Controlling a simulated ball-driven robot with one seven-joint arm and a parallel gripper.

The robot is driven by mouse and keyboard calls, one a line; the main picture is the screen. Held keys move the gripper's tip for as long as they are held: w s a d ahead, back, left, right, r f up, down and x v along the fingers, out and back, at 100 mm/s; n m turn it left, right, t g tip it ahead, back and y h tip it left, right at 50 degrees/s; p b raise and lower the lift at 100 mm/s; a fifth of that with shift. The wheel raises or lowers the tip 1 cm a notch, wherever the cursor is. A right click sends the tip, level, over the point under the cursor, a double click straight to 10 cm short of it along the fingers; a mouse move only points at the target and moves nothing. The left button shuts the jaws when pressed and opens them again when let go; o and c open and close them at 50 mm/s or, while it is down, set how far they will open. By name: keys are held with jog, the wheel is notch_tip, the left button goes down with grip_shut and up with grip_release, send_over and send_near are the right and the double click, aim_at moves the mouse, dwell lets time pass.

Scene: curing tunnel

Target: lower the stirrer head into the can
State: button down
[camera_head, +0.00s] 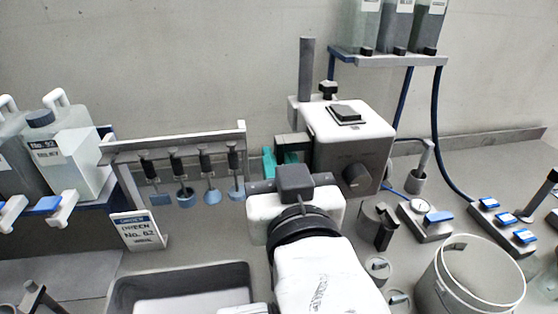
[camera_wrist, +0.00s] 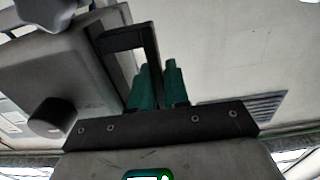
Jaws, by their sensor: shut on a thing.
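The stirrer head (camera_head: 350,150) is a box with a pale top and grey front with a dark knob, mounted beside an upright post (camera_head: 306,70). Its grey body (camera_wrist: 70,75) fills the left of the wrist view, with a dark bracket handle (camera_wrist: 125,40) on its side. My gripper (camera_head: 281,160) has teal fingers, shut on that handle at the head's left side. The fingers also show in the wrist view (camera_wrist: 158,88). My arm covers the space below the head, so I see no stirrer shaft or can there. A large open pale can (camera_head: 433,290) stands at the right.
A rack (camera_head: 170,148) with several hanging blue-ended tools stands left, behind a sign (camera_head: 138,231). A dark-rimmed tray (camera_head: 118,290) lies front left. A grey cylinder (camera_head: 370,218), a gauge box (camera_head: 425,230) and blue-topped switches (camera_head: 500,225) crowd the right. Bottles stand on a raised shelf (camera_head: 385,60).

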dwell(0.3)
notch_tip(320, 180, down, 14)
jog(key=b, duration=1.2)
jog(key=shift+b, duration=0.35)
jog(key=shift+f, duration=0.15)
jog(key=c, duration=1.5)
grip_release()
jog(key=o, duration=0.3)
jog(key=shift+s, duration=0.1)
jog(key=p+v, duration=0.3)
jog(key=v, duration=0.7)
jog(key=shift+s, duration=0.3)
